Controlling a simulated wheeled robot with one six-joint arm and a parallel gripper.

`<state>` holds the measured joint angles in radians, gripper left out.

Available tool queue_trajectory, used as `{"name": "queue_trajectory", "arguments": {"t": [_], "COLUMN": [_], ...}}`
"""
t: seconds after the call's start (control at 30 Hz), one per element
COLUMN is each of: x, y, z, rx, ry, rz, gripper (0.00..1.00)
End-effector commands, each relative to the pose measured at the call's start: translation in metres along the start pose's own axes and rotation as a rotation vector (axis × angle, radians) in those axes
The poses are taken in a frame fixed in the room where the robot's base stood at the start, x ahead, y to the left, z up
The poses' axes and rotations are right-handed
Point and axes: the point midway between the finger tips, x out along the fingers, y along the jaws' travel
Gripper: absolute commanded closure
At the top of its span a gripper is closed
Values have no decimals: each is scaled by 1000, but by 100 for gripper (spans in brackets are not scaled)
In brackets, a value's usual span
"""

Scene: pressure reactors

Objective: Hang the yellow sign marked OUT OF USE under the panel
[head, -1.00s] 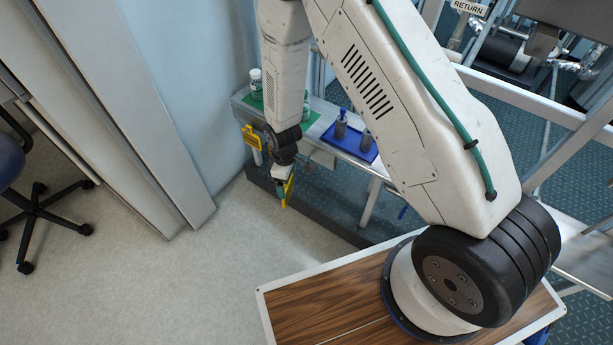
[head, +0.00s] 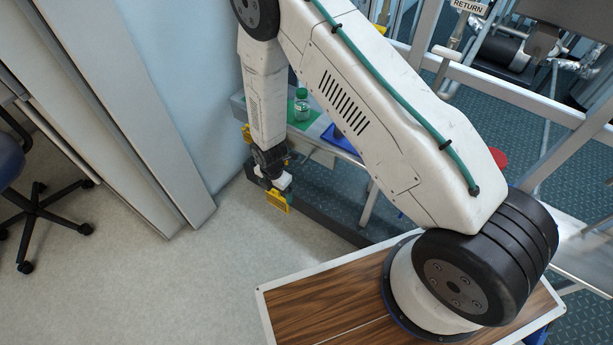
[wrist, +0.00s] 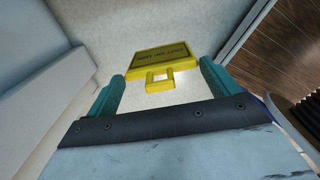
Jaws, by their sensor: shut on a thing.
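My gripper (head: 275,186) is shut on a yellow sign (head: 277,202), held low over the pale floor in front of the bench. In the wrist view the sign (wrist: 160,61) lies beyond the teal fingers of my gripper (wrist: 163,85), with its small square loop toward them. Dark lettering on it looks upside down and is too small to read surely. Another yellow piece (head: 246,133) shows at the bench's left end, mostly hidden by my arm. I cannot make out which thing is the panel.
The bench (head: 330,150) carries a green-capped bottle (head: 301,104) on a green mat and a blue tray (head: 342,140), partly behind my arm. Metal framing (head: 520,97) and a RETURN label (head: 468,7) stand at right. The floor (head: 180,280) at left is clear, with a chair (head: 35,210) beyond.

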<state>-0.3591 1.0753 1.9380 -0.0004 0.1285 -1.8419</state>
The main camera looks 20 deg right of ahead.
Motion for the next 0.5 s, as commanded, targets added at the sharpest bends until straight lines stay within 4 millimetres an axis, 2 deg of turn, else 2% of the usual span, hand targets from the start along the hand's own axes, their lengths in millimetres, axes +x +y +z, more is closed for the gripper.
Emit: {"name": "queue_trajectory", "arguments": {"t": [0.17,0.5], "x": [0,0], "y": [0,-1], "z": [13,99], "rx": [5,8], "ry": [0,0], "rz": [1,1], "gripper": [45,45]}}
